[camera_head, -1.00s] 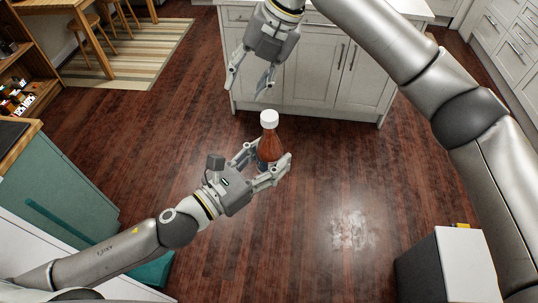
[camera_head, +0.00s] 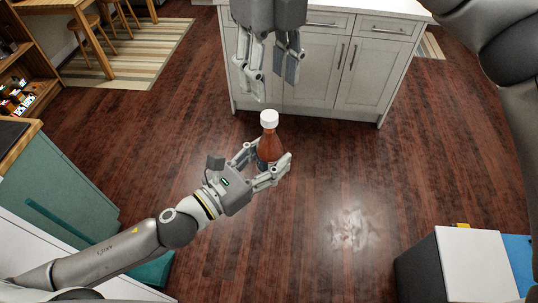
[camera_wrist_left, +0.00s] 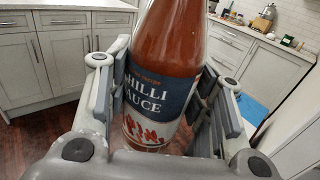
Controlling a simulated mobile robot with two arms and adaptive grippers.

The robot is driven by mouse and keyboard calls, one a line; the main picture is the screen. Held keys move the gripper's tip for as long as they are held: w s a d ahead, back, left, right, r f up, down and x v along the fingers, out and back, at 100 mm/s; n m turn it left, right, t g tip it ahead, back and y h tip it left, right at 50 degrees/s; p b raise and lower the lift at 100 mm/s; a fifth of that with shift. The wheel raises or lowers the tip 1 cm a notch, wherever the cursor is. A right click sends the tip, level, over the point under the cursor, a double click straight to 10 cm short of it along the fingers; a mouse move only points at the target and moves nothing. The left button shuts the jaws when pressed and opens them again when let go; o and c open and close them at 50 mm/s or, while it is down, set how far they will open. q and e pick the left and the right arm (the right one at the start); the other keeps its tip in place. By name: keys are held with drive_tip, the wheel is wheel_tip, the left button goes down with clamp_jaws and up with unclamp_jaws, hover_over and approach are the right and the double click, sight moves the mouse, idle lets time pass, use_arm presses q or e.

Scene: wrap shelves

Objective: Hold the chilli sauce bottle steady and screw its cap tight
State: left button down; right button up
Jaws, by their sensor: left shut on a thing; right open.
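The chilli sauce bottle (camera_head: 269,146) is red-brown with a white cap (camera_head: 268,118) on its top. It stands roughly upright in the air in the head view. My left gripper (camera_head: 266,168) is shut on the bottle's lower body. The left wrist view shows the bottle's blue and white label (camera_wrist_left: 155,100) between the finger pads; the cap is out of that view. My right gripper (camera_head: 268,92) is open and empty. It points downward above the cap in the picture, apart from it.
A white kitchen island (camera_head: 330,70) with drawers and doors stands behind the grippers. A teal cabinet (camera_head: 65,195) is at the left. A white-topped box (camera_head: 470,262) is at the lower right. The wooden floor (camera_head: 390,170) between them is clear.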

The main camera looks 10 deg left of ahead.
sight(270, 115)
drive_tip(key=shift+f, duration=3.95)
